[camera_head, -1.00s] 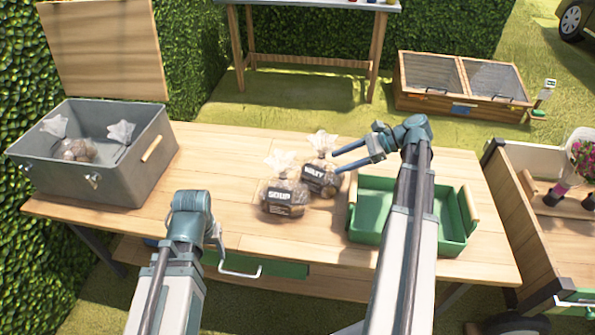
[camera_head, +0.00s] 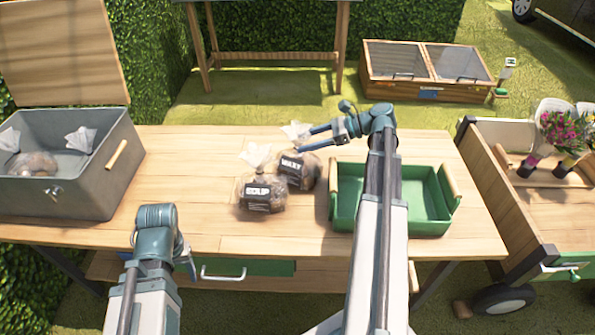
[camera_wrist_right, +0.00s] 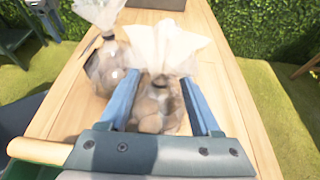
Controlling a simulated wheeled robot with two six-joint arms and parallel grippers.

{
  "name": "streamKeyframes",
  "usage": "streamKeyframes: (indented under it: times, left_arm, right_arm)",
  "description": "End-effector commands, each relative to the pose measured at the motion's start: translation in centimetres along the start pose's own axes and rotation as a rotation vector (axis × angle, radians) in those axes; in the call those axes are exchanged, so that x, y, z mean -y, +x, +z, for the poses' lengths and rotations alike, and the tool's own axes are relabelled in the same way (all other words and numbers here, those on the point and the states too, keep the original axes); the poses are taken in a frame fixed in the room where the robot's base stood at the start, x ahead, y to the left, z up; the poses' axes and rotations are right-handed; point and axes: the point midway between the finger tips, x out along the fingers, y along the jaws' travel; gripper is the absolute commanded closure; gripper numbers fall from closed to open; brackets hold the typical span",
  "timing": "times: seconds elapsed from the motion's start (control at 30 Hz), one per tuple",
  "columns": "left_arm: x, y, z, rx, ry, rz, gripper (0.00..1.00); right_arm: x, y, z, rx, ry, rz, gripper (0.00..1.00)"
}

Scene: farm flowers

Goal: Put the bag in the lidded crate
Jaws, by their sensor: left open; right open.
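Two clear bags of brown bulbs with dark labels stand close together on the wooden table: a front-left bag (camera_head: 262,196) and a back-right bag (camera_head: 299,172). My right gripper (camera_head: 306,139) is open at the right of the back-right bag's neck. In the right wrist view, that bag (camera_wrist_right: 160,108) shows between and beyond the spread fingers, and I cannot tell whether they touch it. The grey crate (camera_head: 88,195) is at the left, its wooden lid (camera_head: 62,52) raised behind it. My left gripper (camera_head: 188,262) is open and empty near the table's front edge.
A green tray (camera_head: 343,212) with wooden handles stands right of the bags. A wooden cart (camera_head: 510,215) with flowers is at the far right. The table (camera_head: 190,180) is clear between crate and bags. A drawer handle (camera_head: 222,274) sticks out at the front.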

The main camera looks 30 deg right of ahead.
Motion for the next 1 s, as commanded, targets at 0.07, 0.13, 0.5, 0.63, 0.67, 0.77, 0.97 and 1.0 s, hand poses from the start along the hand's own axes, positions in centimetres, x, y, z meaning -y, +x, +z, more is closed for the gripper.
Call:
streamKeyframes:
  times: [0.07, 0.13, 0.5, 0.63, 0.67, 0.77, 0.97, 1.0]
  left_arm:
    - [0.0, 0.3, 0.0, 0.0, 0.0, 0.0, 0.43]
    - [0.0, 0.3, 0.0, 0.0, 0.0, 0.0, 0.43]
    - [-0.1, 1.3, -0.1, 0.0, 0.0, 0.0, 0.43]
    - [-0.2, 2.1, -0.1, 0.0, 0.0, 0.0, 0.43]
    - [-0.2, 2.2, -0.1, 0.0, 0.0, 0.0, 0.43]
    - [-0.2, 2.4, -0.1, 0.0, 0.0, 0.0, 0.43]
    - [-0.2, 2.2, -0.1, 0.0, 0.0, 0.0, 0.43]
    - [-0.2, 2.2, -0.1, 0.0, 0.0, 0.0, 0.43]
  right_arm:
    - [0.0, 0.6, -0.1, 0.0, -0.001, 0.0, 0.36]
    - [0.0, 0.8, 0.0, 0.0, 0.0, 0.0, 0.36]
    - [0.0, 2.9, -0.2, 0.0, -0.001, 0.002, 0.36]
    - [0.1, 4.8, -0.2, 0.0, -0.001, 0.003, 0.36]
    - [0.1, 5.2, -0.2, 0.0, -0.001, 0.002, 0.36]
    - [0.1, 6.0, -0.1, 0.0, -0.001, 0.001, 0.36]
    - [0.2, 6.0, 0.0, 0.0, 0.0, 0.0, 0.36]
    - [0.2, 6.0, 0.0, 0.0, 0.0, 0.0, 0.43]
